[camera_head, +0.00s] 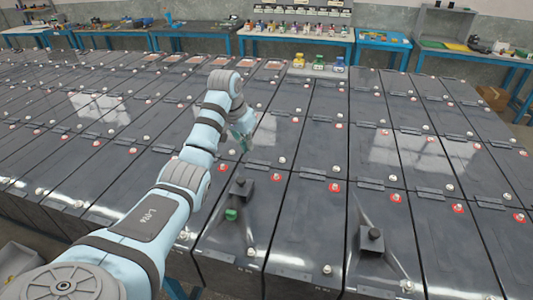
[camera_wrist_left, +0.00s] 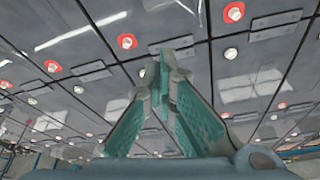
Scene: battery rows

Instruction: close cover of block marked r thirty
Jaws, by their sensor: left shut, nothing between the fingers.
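Long dark grey battery blocks (camera_head: 313,222) stand side by side in rows. No marking reading r thirty can be made out, so I cannot tell which block it is. A small black box-like part (camera_head: 241,187) stands on one block, with a green piece (camera_head: 231,214) just in front of it. Another black part (camera_head: 371,240) stands on a block to the right, with slanted dark shapes around it; whether these are open covers is unclear. My left gripper (camera_head: 243,139) is shut and empty above the blocks. It also shows in the wrist view (camera_wrist_left: 164,66), fingertips together. My right gripper is not in view.
Red-ringed terminals (camera_head: 334,187) and pale terminals (camera_head: 327,269) dot the block tops. Blue-framed benches (camera_head: 295,38) with bottles and tools line the back wall. Yellow, green and blue items (camera_head: 319,61) stand at the rows' far end. A cardboard box (camera_head: 491,96) lies at the right.

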